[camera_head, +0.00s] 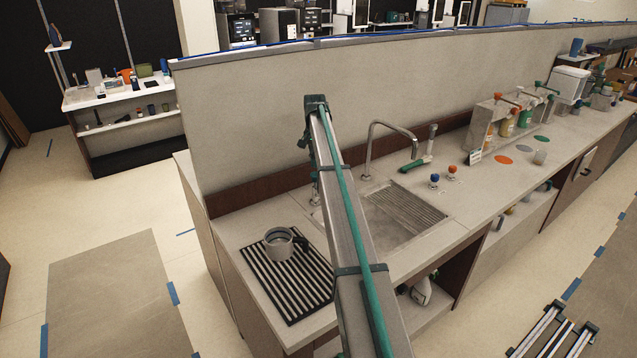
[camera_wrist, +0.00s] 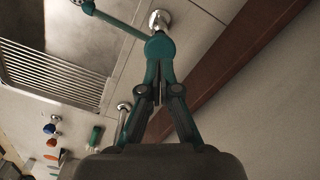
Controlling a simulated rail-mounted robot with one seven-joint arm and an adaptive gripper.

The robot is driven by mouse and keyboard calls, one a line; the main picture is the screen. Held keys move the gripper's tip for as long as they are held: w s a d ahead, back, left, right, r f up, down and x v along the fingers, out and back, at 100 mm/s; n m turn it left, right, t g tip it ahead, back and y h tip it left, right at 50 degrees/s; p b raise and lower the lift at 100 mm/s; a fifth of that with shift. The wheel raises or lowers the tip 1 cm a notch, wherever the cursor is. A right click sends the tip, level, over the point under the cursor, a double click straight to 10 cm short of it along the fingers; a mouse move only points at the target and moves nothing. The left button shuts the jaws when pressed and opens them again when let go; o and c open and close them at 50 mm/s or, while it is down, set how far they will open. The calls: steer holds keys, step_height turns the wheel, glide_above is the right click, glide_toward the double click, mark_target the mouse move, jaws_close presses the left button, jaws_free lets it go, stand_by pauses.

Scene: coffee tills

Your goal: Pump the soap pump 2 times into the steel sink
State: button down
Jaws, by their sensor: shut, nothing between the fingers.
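The soap pump (camera_wrist: 160,46) has a round teal head, a teal spout reaching left and a chrome collar at the counter. In the head view my arm hides most of it, behind the left side of the steel sink. The steel sink (camera_head: 388,222) is set in the counter, with a ribbed rack in it; it also fills the upper left of the wrist view (camera_wrist: 75,40). My gripper (camera_wrist: 159,78) points down with its fingers closed and empty. Its tips overlap the pump head in the wrist view; I cannot tell whether they touch it.
A curved chrome faucet (camera_head: 390,128) stands at the back of the sink. Blue and orange knobs (camera_head: 452,171) are right of the sink. A low wall (camera_head: 250,125) runs behind the counter.

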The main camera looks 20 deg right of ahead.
mark_target(315, 174)
steer(key=shift+f+b, duration=0.65)
steer(key=shift+f, duration=1.95)
steer(key=shift+r, duration=0.1)
steer(key=shift+r+p, duration=1.25)
steer(key=shift+r, duration=1.65)
steer(key=shift+f, duration=0.3)
steer(key=shift+f+b, duration=0.85)
steer(key=shift+f, duration=1.8)
steer(key=shift+r+p, duration=1.2)
steer(key=shift+r, duration=1.75)
